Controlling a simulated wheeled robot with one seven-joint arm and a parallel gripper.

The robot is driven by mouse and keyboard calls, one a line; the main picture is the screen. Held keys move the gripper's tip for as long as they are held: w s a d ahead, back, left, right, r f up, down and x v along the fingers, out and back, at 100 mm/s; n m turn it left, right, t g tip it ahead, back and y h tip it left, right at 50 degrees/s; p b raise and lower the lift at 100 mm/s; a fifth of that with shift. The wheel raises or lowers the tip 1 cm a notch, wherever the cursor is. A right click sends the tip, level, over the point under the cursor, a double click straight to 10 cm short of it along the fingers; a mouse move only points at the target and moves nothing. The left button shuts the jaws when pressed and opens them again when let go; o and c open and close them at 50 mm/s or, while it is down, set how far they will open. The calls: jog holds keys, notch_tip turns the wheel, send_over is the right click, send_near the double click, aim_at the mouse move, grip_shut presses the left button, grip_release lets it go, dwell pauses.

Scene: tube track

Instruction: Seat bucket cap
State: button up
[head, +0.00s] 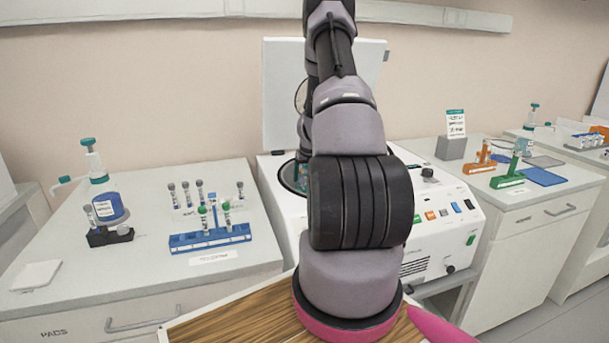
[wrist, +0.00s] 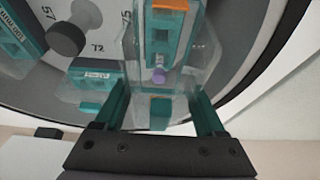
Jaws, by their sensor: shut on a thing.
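In the wrist view, my gripper (wrist: 160,94) has its two teal fingers on either side of a clear cap (wrist: 207,62), shut on it. The cap is over or on a bucket that holds a teal insert (wrist: 172,50) with an orange part (wrist: 170,6); a small purple tip shows between them and my gripper. I cannot tell whether the cap touches the bucket's rim all round. In the head view my arm hides the gripper and cap. The white centrifuge (head: 457,240) stands behind my arm with its lid (head: 283,95) raised.
In the wrist view, a grey rotor with a dark knob (wrist: 67,40) and other teal inserts (wrist: 22,35) lie left of the cap. The dark bowl rim (wrist: 262,80) curves close on the right. In the head view, a blue tube rack (head: 210,239) stands on the left bench.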

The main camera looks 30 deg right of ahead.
jog(key=shift+f, duration=0.15)
jog(key=shift+f, duration=1.3)
jog(key=shift+f, duration=0.1)
jog(key=shift+f, duration=0.9)
jog(key=shift+f, duration=0.1)
jog(key=shift+f, duration=0.4)
jog(key=o, duration=1.3)
jog(key=shift+r, duration=0.1)
